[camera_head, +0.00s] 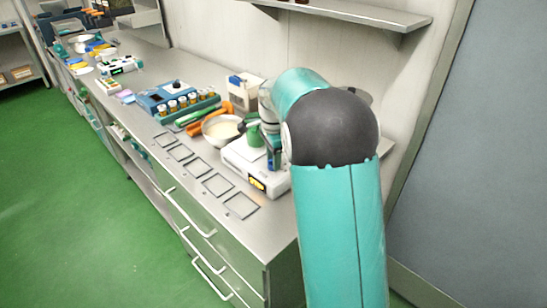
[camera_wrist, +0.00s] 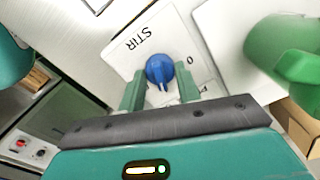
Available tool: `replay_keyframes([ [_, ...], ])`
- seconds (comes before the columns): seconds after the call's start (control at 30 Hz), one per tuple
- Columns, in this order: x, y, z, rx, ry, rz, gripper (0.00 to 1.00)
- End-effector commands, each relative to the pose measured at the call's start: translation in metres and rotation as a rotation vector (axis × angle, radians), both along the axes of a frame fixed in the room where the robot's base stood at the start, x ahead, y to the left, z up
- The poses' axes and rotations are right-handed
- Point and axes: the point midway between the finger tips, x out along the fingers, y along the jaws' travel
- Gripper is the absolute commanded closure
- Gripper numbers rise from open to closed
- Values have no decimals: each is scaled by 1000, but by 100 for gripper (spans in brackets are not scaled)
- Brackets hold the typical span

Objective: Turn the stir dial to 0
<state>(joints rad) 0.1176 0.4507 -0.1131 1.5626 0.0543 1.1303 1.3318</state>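The stir dial (camera_wrist: 159,71) is a round blue knob with a raised grip ridge, on a white panel marked "STIR" in the wrist view. A "0" is printed to the right of the dial, and a partly hidden letter shows below it. My gripper (camera_wrist: 160,88) is open, with one green finger at the lower left of the dial and the other at its lower right. A gap shows between the dial and the left finger; contact at the right finger I cannot tell. In the head view my gripper (camera_head: 272,150) is over the white device (camera_head: 243,160), and my arm hides the dial.
A green handled vessel (camera_wrist: 285,50) stands close right of the dial. In the head view a bowl of pale contents (camera_head: 222,130) and orange items (camera_head: 196,129) are left of the device. Several flat square frames (camera_head: 217,185) lie along the counter's front (camera_head: 165,120).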

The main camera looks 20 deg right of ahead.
Motion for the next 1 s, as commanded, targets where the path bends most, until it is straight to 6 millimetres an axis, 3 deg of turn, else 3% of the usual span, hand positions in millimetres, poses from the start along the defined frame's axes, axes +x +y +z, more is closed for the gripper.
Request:
replay_keyframes([
  [0.47, 0, 0, 0, 1, 1, 120, 90],
  [1.0, 0, 0, 0, 0, 1, 593, 90],
])
